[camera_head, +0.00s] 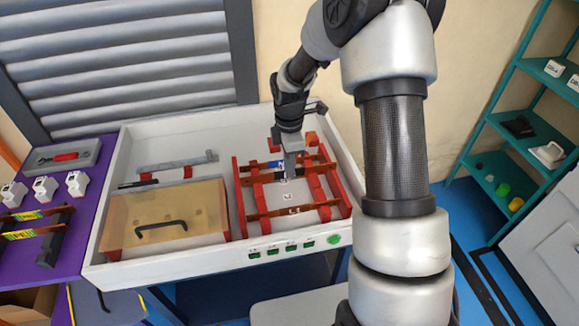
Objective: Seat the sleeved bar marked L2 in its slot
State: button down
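My gripper (290,168) points down over the red slotted rack (237,200) in the white tray. Its fingertips are at the middle of a dark bar (310,176) that lies across the rack. I cannot tell whether they are closed on it. A white mark (285,181) shows just under the fingers, too small to read. Behind it is another bar with a blue part (275,163), partly hidden by my gripper. A copper-coloured bar (270,213) with a small white mark crosses the front of the rack. I cannot tell which bar is L2, nor how deep each sits.
A tan cover with a black handle (160,228) fills the tray's front left. Grey and black parts (178,163) lie behind it. Green labels (282,247) and a green button (333,239) line the tray's front wall. A purple table (75,235) stands left, teal shelves (505,120) right.

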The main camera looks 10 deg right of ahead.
jog(key=shift+f+b, duration=1.9)
jog(key=shift+f, duration=1)
jog(key=shift+f+b, duration=0.75)
jog(key=shift+f, duration=0.65)
jog(key=c, duration=1.9)
grip_release()
notch_tip(320, 180, up, 17)
jog(key=shift+r+p, duration=0.2)
jog(key=shift+p, duration=0.7)
jog(key=s+r+m+t+p, duration=0.1)
jog(key=s+r+m+p, duration=0.4)
jog(key=r, duration=0.6)
jog(key=s+r+m+t+p, duration=0.1)
jog(key=s+r+m, duration=0.2)
jog(key=s, duration=0.3)
jog(key=s+r+m+t, duration=0.2)
jog(key=s+r+m, duration=0.2)
jog(key=s, duration=0.3)
jog(key=s+r+m+t+p, duration=0.1)
jog(key=s+r+m, duration=0.3)
jog(key=s+m, duration=0.2)
jog(key=shift+s+r+t+p, duration=0.1)
jog(key=shift+s+t+p, duration=0.2)
jog(key=shift+s, duration=0.25)
